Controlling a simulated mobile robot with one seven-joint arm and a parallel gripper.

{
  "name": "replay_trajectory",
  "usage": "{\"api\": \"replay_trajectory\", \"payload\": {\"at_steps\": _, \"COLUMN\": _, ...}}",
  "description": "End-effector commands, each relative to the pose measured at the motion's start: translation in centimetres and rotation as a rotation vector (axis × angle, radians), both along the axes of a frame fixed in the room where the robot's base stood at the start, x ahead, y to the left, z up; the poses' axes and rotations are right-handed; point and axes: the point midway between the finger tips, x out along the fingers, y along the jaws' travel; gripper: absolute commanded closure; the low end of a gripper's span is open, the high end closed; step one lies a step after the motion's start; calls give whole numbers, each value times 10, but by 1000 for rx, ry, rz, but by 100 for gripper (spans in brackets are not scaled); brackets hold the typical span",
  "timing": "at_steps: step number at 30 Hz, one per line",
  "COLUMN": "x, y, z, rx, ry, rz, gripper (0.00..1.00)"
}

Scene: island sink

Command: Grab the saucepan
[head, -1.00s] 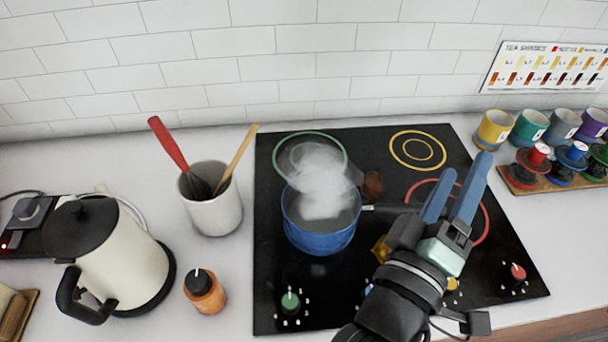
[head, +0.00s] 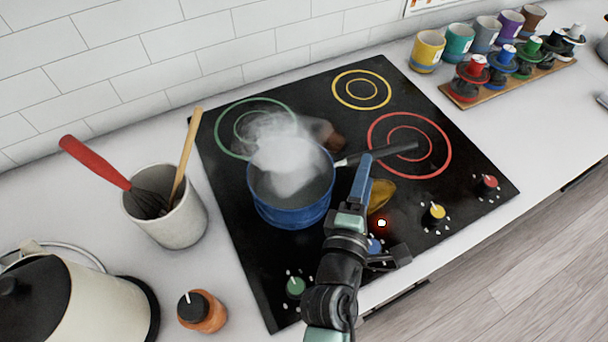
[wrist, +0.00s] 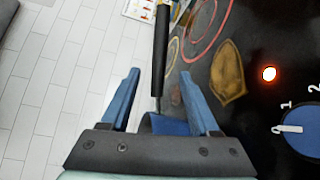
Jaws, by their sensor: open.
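The blue saucepan (head: 290,212) stands on the cooktop, steaming, and its dark handle (head: 392,151) points right. My gripper (head: 363,168) is open and empty, just right of the pan body and close to the handle. In the head view its fingers overlap, and one finger covers part of the handle's near end. In the wrist view the handle (wrist: 160,50) runs upright in line with the gap between the blue fingertips of my gripper (wrist: 160,74). A blue part of the saucepan (wrist: 172,126) shows low between the fingers. I cannot tell the depth gap to the handle.
The black cooktop (head: 232,205) has coloured rings and front knobs. A yellow leaf-shaped item (head: 381,194) lies beside my gripper. A utensil crock (head: 170,215), orange bottle (head: 202,311) and kettle (head: 95,300) stand left. Cups (head: 428,50) line the back right.

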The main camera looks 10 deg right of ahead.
Motion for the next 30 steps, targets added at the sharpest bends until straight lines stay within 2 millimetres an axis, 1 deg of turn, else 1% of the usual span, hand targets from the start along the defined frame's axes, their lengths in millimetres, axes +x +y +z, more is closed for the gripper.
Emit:
{"api": "replay_trajectory", "payload": {"at_steps": 5, "x": 10, "y": -3, "z": -1, "rx": 0, "ry": -1, "rz": 0, "gripper": 38}}
{"api": "replay_trajectory", "payload": {"at_steps": 12, "x": 43, "y": -10, "z": -4, "rx": -1, "ry": -2, "rz": -1, "gripper": 38}}
{"api": "replay_trajectory", "payload": {"at_steps": 15, "x": 50, "y": -14, "z": -5, "rx": 0, "ry": -1, "rz": -1, "gripper": 38}}
{"api": "replay_trajectory", "payload": {"at_steps": 18, "x": 54, "y": -15, "z": -6, "rx": 1, "ry": -2, "rz": 0, "gripper": 38}}
{"api": "replay_trajectory", "payload": {"at_steps": 24, "x": 54, "y": -15, "z": -6, "rx": 1, "ry": -2, "rz": 0, "gripper": 38}}
{"api": "replay_trajectory", "payload": {"at_steps": 29, "x": 53, "y": -15, "z": -6, "rx": 1, "ry": -2, "rz": 0, "gripper": 67}}
{"api": "replay_trajectory", "payload": {"at_steps": 30, "x": 53, "y": -15, "z": -6, "rx": 1, "ry": -2, "rz": 0, "gripper": 74}}
